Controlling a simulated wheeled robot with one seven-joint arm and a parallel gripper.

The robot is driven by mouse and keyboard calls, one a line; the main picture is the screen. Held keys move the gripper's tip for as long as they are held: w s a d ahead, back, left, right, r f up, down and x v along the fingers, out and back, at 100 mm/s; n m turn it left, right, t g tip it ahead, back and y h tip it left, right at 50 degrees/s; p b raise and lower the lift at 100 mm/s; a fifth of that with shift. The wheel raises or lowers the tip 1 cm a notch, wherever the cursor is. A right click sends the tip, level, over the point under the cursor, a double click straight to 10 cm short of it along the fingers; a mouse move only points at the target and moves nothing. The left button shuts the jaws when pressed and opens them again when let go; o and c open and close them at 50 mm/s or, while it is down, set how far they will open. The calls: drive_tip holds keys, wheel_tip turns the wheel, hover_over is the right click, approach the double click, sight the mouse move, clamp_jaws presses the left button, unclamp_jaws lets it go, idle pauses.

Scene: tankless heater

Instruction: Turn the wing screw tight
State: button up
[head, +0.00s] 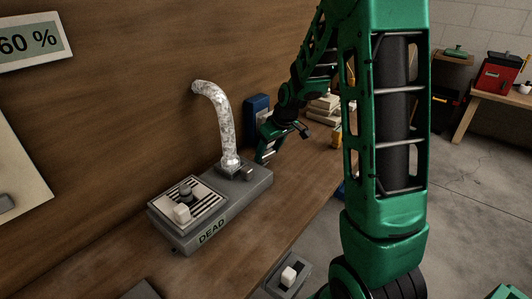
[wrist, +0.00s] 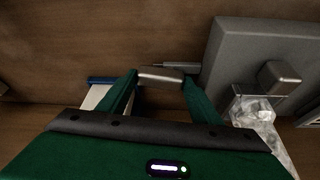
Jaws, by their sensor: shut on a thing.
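The wing screw (wrist: 160,76) is a small grey metal piece in the wrist view, with a thin shaft running right toward the grey heater box (wrist: 230,60). My gripper (wrist: 162,82) has one green finger at each end of the screw's wing and is shut on it. In the head view my gripper (head: 264,152) is at the far right end of the heater box (head: 255,195), which is labelled DEAD. The screw cannot be made out there.
A silver flexible duct (head: 222,120) rises from the box to the wooden wall. A dark switch box (head: 289,279) with a white knob is at the front. A blue object (head: 256,106) stands behind my gripper. A wall sign (head: 32,40) reads 60 %.

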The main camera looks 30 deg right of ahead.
drive_tip(key=o, duration=1.1)
drive_tip(key=shift+c, duration=0.2)
drive_tip(key=a+v, duration=0.1)
drive_tip(key=v, duration=0.9)
drive_tip(key=shift+s+d+r, duration=0.15)
drive_tip(key=shift+d+r, duration=0.15)
drive_tip(key=shift+d, duration=0.2)
drive_tip(key=s+m+g, duration=0.4)
drive_tip(key=s+m, duration=0.5)
drive_tip(key=s, duration=2.4)
drive_tip(key=shift+f+h, duration=0.3)
drive_tip(key=shift+h, duration=0.1)
